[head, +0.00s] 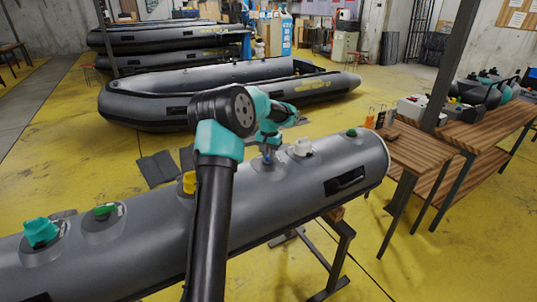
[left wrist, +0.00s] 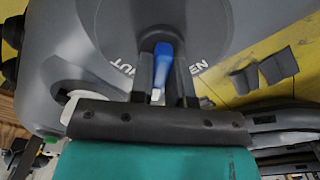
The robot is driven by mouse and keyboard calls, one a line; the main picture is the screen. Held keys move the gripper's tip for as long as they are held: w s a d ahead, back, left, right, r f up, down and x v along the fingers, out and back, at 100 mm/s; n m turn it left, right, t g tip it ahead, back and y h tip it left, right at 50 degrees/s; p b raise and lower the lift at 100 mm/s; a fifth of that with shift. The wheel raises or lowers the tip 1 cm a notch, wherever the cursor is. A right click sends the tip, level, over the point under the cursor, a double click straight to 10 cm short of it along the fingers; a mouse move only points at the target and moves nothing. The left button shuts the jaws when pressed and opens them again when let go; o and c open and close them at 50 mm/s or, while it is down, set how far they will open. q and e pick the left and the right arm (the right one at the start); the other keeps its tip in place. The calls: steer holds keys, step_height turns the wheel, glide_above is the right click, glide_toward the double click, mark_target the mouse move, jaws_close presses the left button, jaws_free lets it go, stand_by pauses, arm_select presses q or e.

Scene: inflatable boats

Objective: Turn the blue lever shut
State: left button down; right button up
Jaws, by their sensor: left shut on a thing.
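The blue lever (left wrist: 161,66) sits between the two dark fingers of my left gripper (left wrist: 162,48) in the left wrist view. The gripper is shut on it. The lever sits on a round grey fitting with white lettering; "UT" shows to the left of the fingers and "EN" to the right, the rest hidden. In the head view my left gripper (head: 268,155) is down at the top of the grey tube (head: 330,152), between a yellow fitting and a white one. The lever is mostly hidden there. My right gripper is not in view.
Along the tube sit a yellow fitting (head: 189,183), a white fitting (head: 302,147), green caps (head: 105,210) and a teal cap (head: 40,232). A black handle (head: 345,181) is on its side. Wooden benches (head: 420,150) stand at the right. A grey boat (head: 230,92) lies behind.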

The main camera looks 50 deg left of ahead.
arm_select(q)
steer(key=m, duration=0.3)
steer(key=shift+d+m, duration=0.1)
steer(key=shift+m, duration=0.3)
steer(key=shift+d+m, duration=0.15)
steer(key=shift+m, duration=1.65)
steer(key=c, duration=1.1)
jaws_free()
step_height(320, 180, up, 18)
steer(key=shift+f, duration=0.25)
